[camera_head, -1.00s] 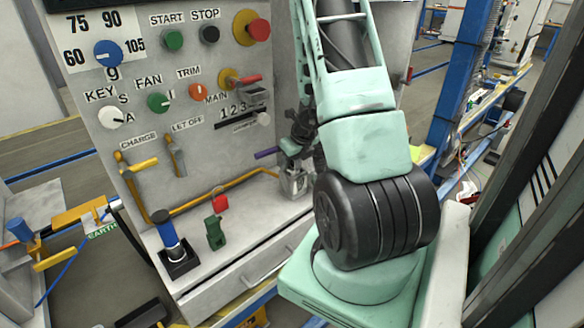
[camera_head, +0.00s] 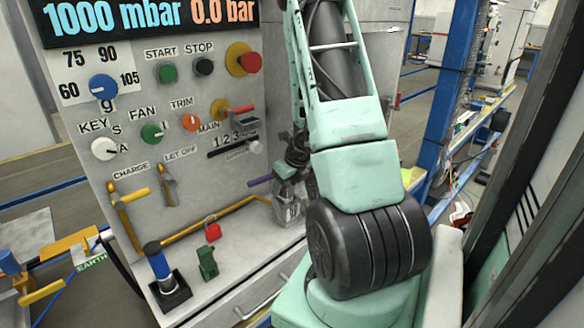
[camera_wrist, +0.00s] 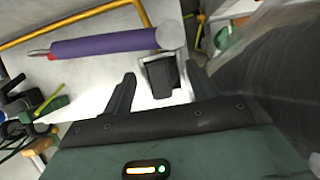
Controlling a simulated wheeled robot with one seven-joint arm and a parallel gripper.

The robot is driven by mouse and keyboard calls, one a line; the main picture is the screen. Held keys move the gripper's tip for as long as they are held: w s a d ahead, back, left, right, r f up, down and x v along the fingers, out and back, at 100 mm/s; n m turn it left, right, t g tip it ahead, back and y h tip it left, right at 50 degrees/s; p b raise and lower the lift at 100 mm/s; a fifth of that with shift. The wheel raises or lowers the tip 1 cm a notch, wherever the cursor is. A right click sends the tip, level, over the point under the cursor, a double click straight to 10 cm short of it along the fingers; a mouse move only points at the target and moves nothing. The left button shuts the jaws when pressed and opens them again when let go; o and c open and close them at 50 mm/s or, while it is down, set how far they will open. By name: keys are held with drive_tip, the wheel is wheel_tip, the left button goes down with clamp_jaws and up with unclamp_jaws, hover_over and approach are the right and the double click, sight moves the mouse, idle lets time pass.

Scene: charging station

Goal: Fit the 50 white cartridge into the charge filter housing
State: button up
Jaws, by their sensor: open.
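My gripper (camera_wrist: 160,84) is open in the wrist view, its two black fingers apart. Between and beyond the fingertips is a grey square fitting with a dark block in it (camera_wrist: 163,77). I cannot tell whether the fingers touch it. A purple cylinder with a pale round end (camera_wrist: 104,43) lies just beyond the left finger. In the head view it is a small purple bar (camera_head: 260,181), left of a grey metal block (camera_head: 288,208) on the ledge. My gripper there (camera_head: 297,150) is small and partly hidden by my arm. I cannot make out a 50 white cartridge or a labelled filter housing.
The panel with knobs and levers (camera_head: 165,105) stands behind the ledge. A yellow pipe (camera_head: 215,217) runs along it. A blue post (camera_head: 437,110) is at right.

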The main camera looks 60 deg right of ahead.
drive_tip(key=p+v, duration=0.4)
drive_tip(key=v, duration=0.6)
drive_tip(key=w+a+r+n+y, duration=0.2)
drive_tip(key=w+a+n, duration=0.25)
drive_tip(key=a, duration=0.25)
drive_tip(key=w+a+r+n+y, duration=0.1)
drive_tip(key=w+a+n, duration=0.3)
drive_tip(key=a+n, duration=0.25)
drive_tip(key=a+r+n+g+y, duration=0.1)
drive_tip(key=a+r+n+y, duration=0.15)
drive_tip(key=a+n, duration=1.05)
drive_tip(key=s+a+r+n+g+h, duration=0.1)
drive_tip(key=s+a+r+n, duration=0.1)
drive_tip(key=s+a+n, duration=0.6)
drive_tip(key=s+a+r+n+g+h, duration=0.2)
drive_tip(key=s+a+n, duration=0.7)
drive_tip(key=a+n, duration=0.5)
drive_tip(key=shift+r+n, duration=0.2)
drive_tip(key=shift+n, duration=0.5)
